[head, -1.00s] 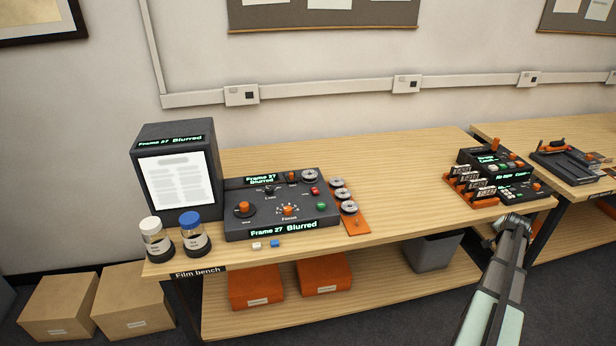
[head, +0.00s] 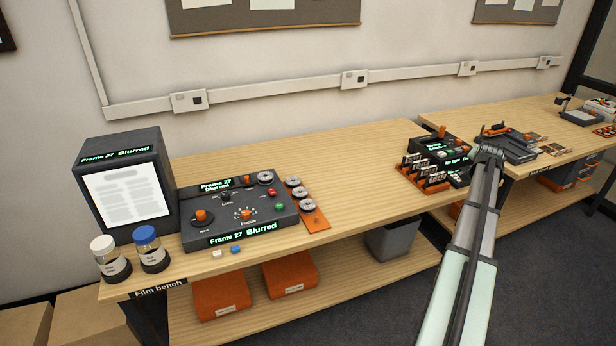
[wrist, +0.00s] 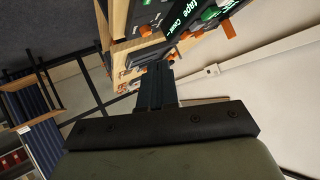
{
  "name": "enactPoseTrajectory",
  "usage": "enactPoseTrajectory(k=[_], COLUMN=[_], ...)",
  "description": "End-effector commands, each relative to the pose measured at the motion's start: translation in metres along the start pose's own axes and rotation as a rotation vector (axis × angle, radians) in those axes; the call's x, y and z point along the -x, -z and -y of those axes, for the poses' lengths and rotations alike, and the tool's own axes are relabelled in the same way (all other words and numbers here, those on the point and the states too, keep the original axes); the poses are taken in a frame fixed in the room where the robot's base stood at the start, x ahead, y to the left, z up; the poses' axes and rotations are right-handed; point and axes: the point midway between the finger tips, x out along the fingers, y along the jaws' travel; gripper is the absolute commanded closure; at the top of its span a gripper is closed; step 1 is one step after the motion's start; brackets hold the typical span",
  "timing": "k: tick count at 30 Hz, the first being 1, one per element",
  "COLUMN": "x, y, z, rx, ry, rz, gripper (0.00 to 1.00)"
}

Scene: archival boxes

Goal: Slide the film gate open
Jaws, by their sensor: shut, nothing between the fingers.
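The film reader panel (head: 240,213) sits on the film bench and shows "Frame 27 Blurred". An orange knob (head: 202,216) is at its left and an orange focus dial (head: 246,214) in its middle. A small orange-topped lever (head: 249,181) stands near its back edge. I cannot tell which part is the film gate. My gripper (head: 488,150) is far to the right of the panel, in front of the second device. In the wrist view the fingers (wrist: 155,78) are together and empty.
The lit reader screen (head: 127,195) stands left of the panel, with two capped jars (head: 150,248) in front. An orange strip with metal reels (head: 316,220) lies right of it. A second device (head: 440,162) with several orange clips is near my gripper. Bare bench (head: 335,165) lies between.

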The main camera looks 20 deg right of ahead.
Motion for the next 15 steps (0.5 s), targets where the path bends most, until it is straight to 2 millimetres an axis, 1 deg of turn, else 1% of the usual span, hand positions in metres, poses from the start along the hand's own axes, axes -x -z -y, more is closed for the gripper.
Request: enactPoseTrajectory(k=[1,3,5,6,8,9,11,12,15], x=[0.004,0.008,0.013,0.016,0.022,0.026,0.032,0.037,0.050], y=[-0.009,-0.022,-0.034,-0.042,-0.054,-0.062,-0.074,-0.083,-0.104], z=[0.022,0.050,0.074,0.090,0.113,0.128,0.150,0.165,0.201], rx=[0.034,0.084,0.127,0.157,0.202,0.231,0.276,0.305,0.379], ry=[0.016,0.036,0.054,0.065,0.082,0.094,0.112,0.124,0.155], rz=[0.013,0.032,0.047,0.058,0.073,0.082,0.096,0.105,0.125], gripper=[1.00,1.00,1.00,1.00,1.00,1.00,1.00,1.00,1.00])
